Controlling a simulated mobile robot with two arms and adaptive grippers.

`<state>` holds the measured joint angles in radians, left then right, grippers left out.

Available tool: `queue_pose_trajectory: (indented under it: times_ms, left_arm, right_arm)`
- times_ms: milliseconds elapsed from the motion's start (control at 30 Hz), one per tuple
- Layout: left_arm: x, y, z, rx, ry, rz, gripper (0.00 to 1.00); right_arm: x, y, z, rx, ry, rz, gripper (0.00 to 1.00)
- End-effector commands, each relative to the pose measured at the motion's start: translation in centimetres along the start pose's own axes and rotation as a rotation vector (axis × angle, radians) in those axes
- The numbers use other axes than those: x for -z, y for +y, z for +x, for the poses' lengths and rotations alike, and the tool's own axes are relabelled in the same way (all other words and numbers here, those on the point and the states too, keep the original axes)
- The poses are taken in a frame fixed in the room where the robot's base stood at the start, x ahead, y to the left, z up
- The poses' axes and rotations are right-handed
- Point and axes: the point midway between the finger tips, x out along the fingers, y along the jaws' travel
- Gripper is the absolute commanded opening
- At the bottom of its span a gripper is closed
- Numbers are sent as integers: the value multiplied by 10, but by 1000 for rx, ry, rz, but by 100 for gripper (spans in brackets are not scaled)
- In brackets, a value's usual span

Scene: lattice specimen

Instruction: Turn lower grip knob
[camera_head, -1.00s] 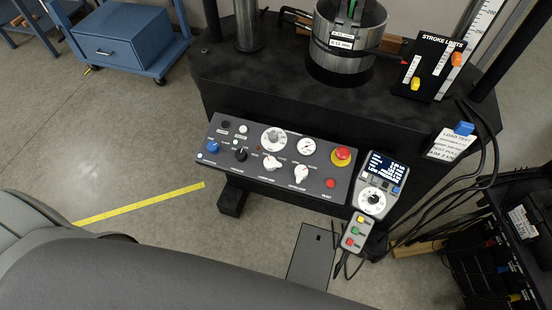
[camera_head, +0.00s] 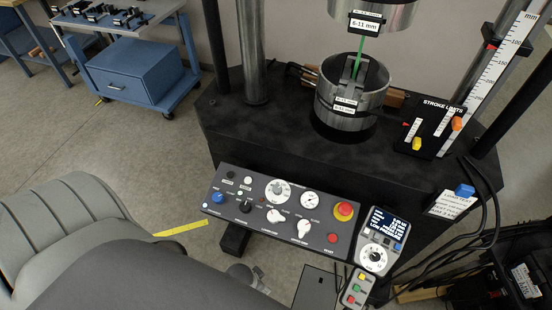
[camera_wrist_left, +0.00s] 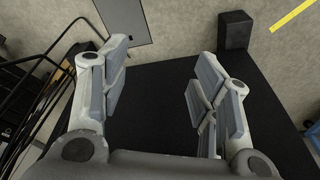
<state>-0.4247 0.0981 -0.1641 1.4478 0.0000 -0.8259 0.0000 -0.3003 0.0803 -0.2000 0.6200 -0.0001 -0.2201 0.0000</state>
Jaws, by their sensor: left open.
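The lower grip knob (camera_head: 275,216) is a white knob on the sloped dark control panel (camera_head: 225,182), left of the similar white upper grip knob (camera_head: 303,231). Its pointer direction is too small to tell. In the left wrist view my left gripper (camera_wrist_left: 160,85) is open with nothing between its fingers. A dark flat surface lies behind the fingers, and no knob shows there. In the head view a grey part, probably of my left arm, shows at the panel's lower edge, apart from the knob. My right gripper is not in view.
A red emergency button (camera_head: 344,209) and a blue knob (camera_head: 218,197) sit on the same panel. A handheld controller (camera_head: 377,245) and cables are at its right. A blue cart (camera_head: 140,72) stands at the back left.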

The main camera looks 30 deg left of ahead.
Motion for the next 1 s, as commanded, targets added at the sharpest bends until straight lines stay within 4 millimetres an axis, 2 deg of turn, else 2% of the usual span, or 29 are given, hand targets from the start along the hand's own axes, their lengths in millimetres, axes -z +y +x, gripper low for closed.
queue_pose_trajectory:
  times_ms: [33,200,367,467,533,600,733,1000]
  left_arm:
    - [16,-1,-29,1,15,-2,56]
    - [56,-5,-108,5,45,-15,56]
    - [83,-11,-180,9,68,-62,56]
    - [98,-18,-223,9,79,-137,56]
    - [110,-26,-254,8,84,-250,56]
    - [118,-34,-265,4,78,-374,56]
    - [134,-48,-272,-7,65,-612,56]
    - [169,-75,-258,-48,12,-1165,56]
  right_arm:
    - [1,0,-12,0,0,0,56]
    - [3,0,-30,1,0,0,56]
    - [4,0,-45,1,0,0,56]
    - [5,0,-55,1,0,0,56]
    - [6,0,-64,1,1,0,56]
    - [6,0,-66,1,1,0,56]
    - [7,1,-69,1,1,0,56]
    - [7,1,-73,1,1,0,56]
